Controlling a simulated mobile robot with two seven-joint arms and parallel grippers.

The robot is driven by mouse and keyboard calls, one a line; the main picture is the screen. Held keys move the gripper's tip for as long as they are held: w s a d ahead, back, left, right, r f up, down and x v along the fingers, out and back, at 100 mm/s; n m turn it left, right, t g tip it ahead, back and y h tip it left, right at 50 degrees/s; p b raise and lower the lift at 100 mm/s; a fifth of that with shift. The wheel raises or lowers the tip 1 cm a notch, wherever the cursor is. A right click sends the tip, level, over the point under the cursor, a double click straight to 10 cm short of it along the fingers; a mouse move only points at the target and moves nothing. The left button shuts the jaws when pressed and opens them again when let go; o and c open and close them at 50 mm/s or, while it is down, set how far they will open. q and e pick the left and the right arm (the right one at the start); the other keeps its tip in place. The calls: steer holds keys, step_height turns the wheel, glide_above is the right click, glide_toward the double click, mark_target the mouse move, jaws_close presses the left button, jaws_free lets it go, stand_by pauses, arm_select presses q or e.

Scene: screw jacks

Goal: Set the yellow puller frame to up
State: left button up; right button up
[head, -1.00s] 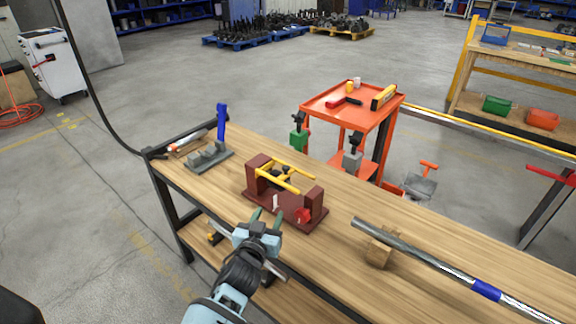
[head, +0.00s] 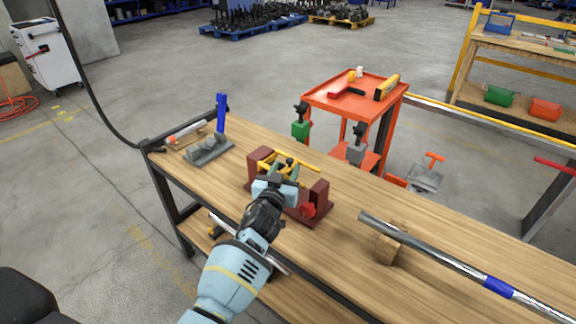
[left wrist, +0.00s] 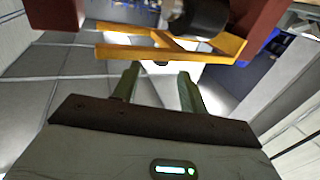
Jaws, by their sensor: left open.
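The yellow puller frame (head: 297,163) is held between the dark red uprights of a dark red stand (head: 319,190) on the wooden bench. In the head view my left gripper partly covers the frame. The left wrist view shows the frame's yellow bars (left wrist: 165,46) across the top, with a black cylindrical part above them. My left gripper (head: 284,172) is at the near side of the stand. In the left wrist view its two green fingers (left wrist: 158,85) are apart with nothing between them, and the tips point at the near bar. Whether they touch it I cannot tell.
A grey fixture with a blue handle (head: 221,112) stands at the bench's left end. A red knob (head: 308,209) is on the stand's right front. A long metal bar (head: 440,260) rests on a wooden block to the right. An orange cart (head: 345,105) stands behind the bench.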

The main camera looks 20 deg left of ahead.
mark_target(289, 167)
arm_select(q)
steer(key=shift+w, duration=1.4)
steer(key=shift+c, duration=0.4)
jaws_close()
